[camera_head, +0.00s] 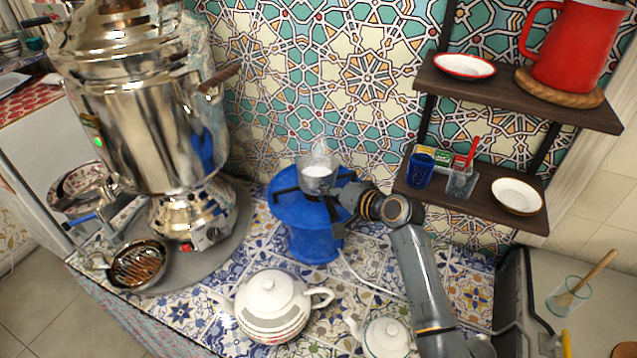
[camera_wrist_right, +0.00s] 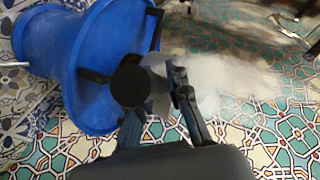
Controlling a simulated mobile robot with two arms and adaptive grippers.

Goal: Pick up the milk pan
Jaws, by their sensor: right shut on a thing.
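The milk pan (camera_head: 317,181) is a small metal pan with white milk in it, at or just above the top of the blue burner stand (camera_head: 315,242). Whether it touches the stand's black supports I cannot tell. White steam rises from it. My right gripper (camera_head: 347,204) reaches in from the right and is shut on the pan's handle, which is mostly hidden by the fingers. In the right wrist view the gripper (camera_wrist_right: 153,100) holds a dark round handle, with a strip of the metal pan (camera_wrist_right: 159,84) behind it. My left gripper is not in view.
A large samovar (camera_head: 150,130) stands at the left on a round tray (camera_head: 232,235). A white teapot (camera_head: 270,300) and a second teapot (camera_head: 385,338) stand in front. A two-tier shelf (camera_head: 545,108) with a red jug (camera_head: 578,45) hangs at the right.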

